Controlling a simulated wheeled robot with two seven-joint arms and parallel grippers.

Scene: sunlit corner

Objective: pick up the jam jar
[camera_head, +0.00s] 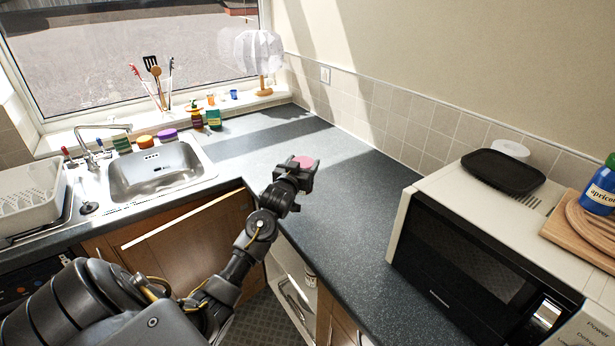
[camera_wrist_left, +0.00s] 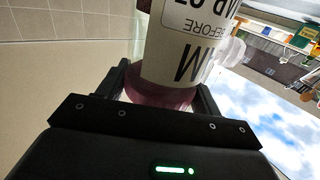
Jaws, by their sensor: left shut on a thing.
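The jam jar (camera_wrist_left: 180,60) fills the upper middle of the left wrist view. It has a white label with dark letters, upside down there, and a dark pink band near the gripper. In the head view only its pink top (camera_head: 303,160) shows above my left gripper (camera_head: 297,176), over the dark counter. My left gripper is shut on the jar, with a finger on each side of it in the left wrist view. The gripper hides the jar's lower part in the head view, so I cannot tell whether it touches the counter. My right gripper is not in view.
A microwave (camera_head: 460,262) stands at the right, with a black tray (camera_head: 503,171) and a blue bottle (camera_head: 601,188) above it. A sink (camera_head: 158,172) is at the left. Small containers and a lamp (camera_head: 262,60) stand near the window. The counter (camera_head: 345,215) is clear beside my gripper.

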